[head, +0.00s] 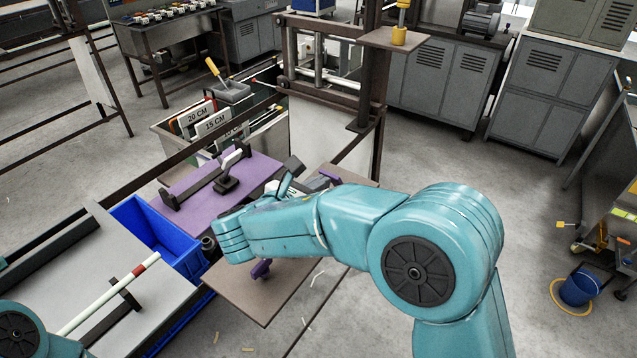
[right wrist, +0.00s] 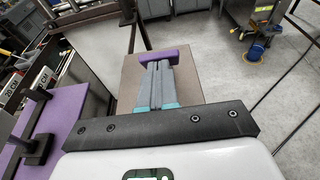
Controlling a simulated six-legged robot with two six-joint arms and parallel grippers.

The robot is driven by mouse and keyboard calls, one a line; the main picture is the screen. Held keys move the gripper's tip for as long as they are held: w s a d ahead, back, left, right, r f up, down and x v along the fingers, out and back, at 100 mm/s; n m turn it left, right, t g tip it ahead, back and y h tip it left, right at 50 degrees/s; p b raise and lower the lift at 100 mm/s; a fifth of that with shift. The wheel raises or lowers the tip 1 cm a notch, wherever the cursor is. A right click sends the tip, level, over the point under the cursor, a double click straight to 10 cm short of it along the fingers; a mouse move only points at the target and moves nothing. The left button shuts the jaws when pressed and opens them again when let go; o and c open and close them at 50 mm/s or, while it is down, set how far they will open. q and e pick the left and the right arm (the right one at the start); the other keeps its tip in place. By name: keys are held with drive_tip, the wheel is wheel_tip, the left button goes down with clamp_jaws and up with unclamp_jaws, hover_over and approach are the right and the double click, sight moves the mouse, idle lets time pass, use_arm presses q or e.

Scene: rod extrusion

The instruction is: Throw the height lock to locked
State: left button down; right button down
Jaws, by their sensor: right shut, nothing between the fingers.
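A lever with a pale handle (head: 231,160) stands on a dark base on the purple plate (head: 185,205); I cannot tell for sure that it is the height lock. In the right wrist view, part of the purple plate (right wrist: 65,130) shows at left. A purple block (head: 330,177) sits on the brown board (head: 235,290); it also shows in the right wrist view (right wrist: 160,54). My right gripper (right wrist: 158,68) is shut and empty, its fingertips close to this block; contact is unclear. In the head view my right forearm hides much of the board. My left gripper is out of view.
A blue bin (head: 150,225) stands left of the board. A white rod with a red band (head: 105,295) lies over the grey table at lower left. A dark frame with a pale panel (head: 325,135) rises behind the board. Open floor lies to the right.

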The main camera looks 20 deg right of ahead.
drive_tip(key=d+r+g+y+p, duration=0.1)
drive_tip(key=p, duration=0.2)
drive_tip(key=w+d+r+g+y+p, duration=0.1)
drive_tip(key=p, duration=0.2)
drive_tip(key=w+d+r+g+y+p, duration=0.1)
drive_tip(key=p, duration=0.2)
drive_tip(key=shift+w+d+r+y, duration=0.2)
drive_tip(key=shift+w+r+y, duration=0.05)
drive_tip(key=shift+r+y, duration=0.1)
drive_tip(key=shift+w+d+p, duration=0.2)
drive_tip(key=shift+d+p, duration=0.1)
drive_tip(key=shift+p, duration=0.25)
drive_tip(key=shift+w+d, duration=0.55)
drive_tip(key=shift+d, duration=0.05)
drive_tip(key=shift+w+d+f, duration=0.1)
drive_tip(key=shift+w+d, duration=0.7)
drive_tip(key=shift+d, duration=0.2)
drive_tip(key=shift+w+d+f, duration=0.1)
drive_tip(key=shift+w+d, duration=0.65)
drive_tip(key=shift+d, duration=0.25)
drive_tip(key=shift+r+p, duration=0.15)
drive_tip(key=shift+p, duration=0.2)
